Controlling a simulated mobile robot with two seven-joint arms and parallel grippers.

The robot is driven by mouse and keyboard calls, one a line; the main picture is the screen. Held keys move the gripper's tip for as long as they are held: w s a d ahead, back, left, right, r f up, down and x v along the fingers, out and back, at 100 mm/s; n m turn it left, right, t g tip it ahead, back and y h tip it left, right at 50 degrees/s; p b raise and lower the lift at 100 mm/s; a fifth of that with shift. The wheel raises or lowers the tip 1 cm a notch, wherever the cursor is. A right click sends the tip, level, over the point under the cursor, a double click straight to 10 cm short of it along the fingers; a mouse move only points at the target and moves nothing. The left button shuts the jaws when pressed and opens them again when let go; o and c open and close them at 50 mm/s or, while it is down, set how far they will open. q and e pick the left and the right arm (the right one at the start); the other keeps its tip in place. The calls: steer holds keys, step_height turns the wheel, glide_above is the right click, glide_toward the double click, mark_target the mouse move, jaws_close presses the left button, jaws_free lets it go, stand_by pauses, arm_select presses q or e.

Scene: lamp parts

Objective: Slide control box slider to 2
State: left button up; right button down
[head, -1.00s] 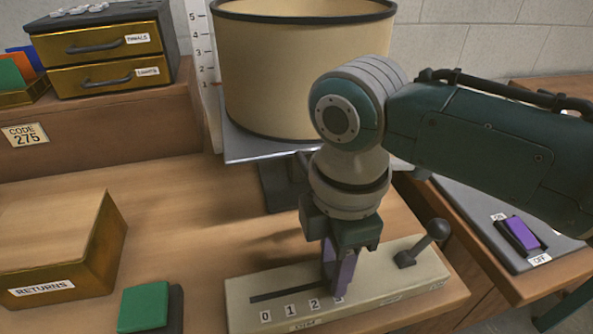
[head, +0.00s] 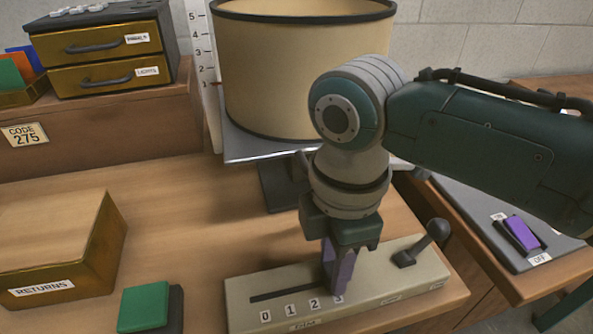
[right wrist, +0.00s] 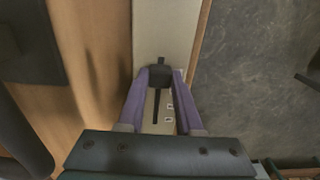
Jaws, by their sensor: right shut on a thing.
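The control box (head: 395,270) is a long beige box at the front of the table. It has a dark slider slot (head: 288,289) with marks 0, 1, 2 and 3, and a dark lever (head: 430,240) to the right. My right gripper (head: 338,288) points down over the slot by the 3 mark, its purple fingers shut on the slider knob. In the head view the fingers hide the knob. In the right wrist view the black knob (right wrist: 160,76) sits between the fingertips, with the slot (right wrist: 156,108) running from it. My left gripper is not in view.
A large lampshade (head: 300,75) stands behind my right wrist. A RETURNS box (head: 60,235) and a green block (head: 143,307) are to the left. A purple ON/OFF switch (head: 523,233) is on the right. The wooden table (head: 180,215) is clear between the RETURNS box and the lamp.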

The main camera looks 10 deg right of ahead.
mark_target(309, 286)
stand_by(0.4)
steer(key=shift+a, duration=1.55)
steer(key=c, duration=0.6)
jaws_free()
steer(key=shift+o, duration=0.2)
